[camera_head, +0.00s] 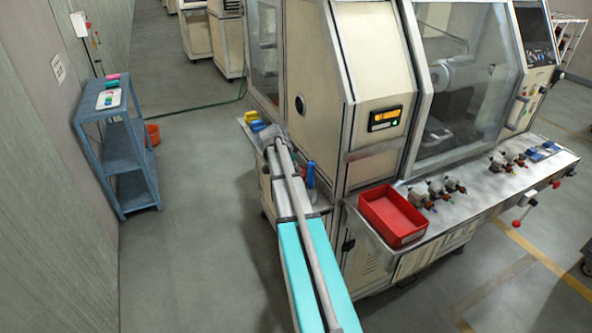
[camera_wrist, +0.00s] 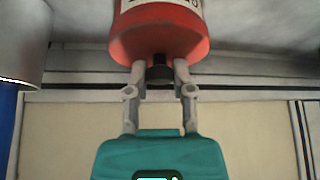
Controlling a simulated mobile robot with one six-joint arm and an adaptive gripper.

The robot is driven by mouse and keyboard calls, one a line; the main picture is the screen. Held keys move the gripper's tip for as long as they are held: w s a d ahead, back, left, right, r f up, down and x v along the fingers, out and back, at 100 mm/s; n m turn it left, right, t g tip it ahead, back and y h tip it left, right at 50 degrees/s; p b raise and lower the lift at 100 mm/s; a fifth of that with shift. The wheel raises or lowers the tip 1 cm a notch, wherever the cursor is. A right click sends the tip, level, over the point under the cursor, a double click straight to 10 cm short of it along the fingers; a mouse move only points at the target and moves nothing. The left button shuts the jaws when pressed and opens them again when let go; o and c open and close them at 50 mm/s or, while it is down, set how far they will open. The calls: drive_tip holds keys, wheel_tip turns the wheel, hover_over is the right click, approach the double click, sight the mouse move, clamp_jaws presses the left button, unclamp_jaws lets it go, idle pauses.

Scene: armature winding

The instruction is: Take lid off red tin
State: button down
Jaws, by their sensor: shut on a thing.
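In the wrist view the red tin (camera_wrist: 158,38) is at the top centre, with a white label partly cut off by the frame edge. A small black lid (camera_wrist: 159,71) shows against the tin's near end. My gripper (camera_wrist: 160,68) has its two grey fingertips on either side of this black lid and is shut on it. I cannot tell whether the lid is still seated on the tin. In the head view my arm reaches to the narrow ledge left of the machine and hides my fingertips; I cannot make out the tin there.
A blue bottle (camera_head: 310,174) stands right of my arm, close to the machine. Yellow and blue items (camera_head: 252,118) lie on the ledge beyond. A red tray (camera_head: 394,216) sits on the machine's front shelf.

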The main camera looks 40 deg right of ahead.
drive_tip(key=shift+r, duration=0.15)
wheel_tip(320, 180, up, 10)
drive_tip(key=p, duration=1)
drive_tip(key=shift+f, duration=0.25)
idle(0.5)
drive_tip(key=shift+f+b, duration=1.1)
drive_tip(key=shift+b, duration=0.05)
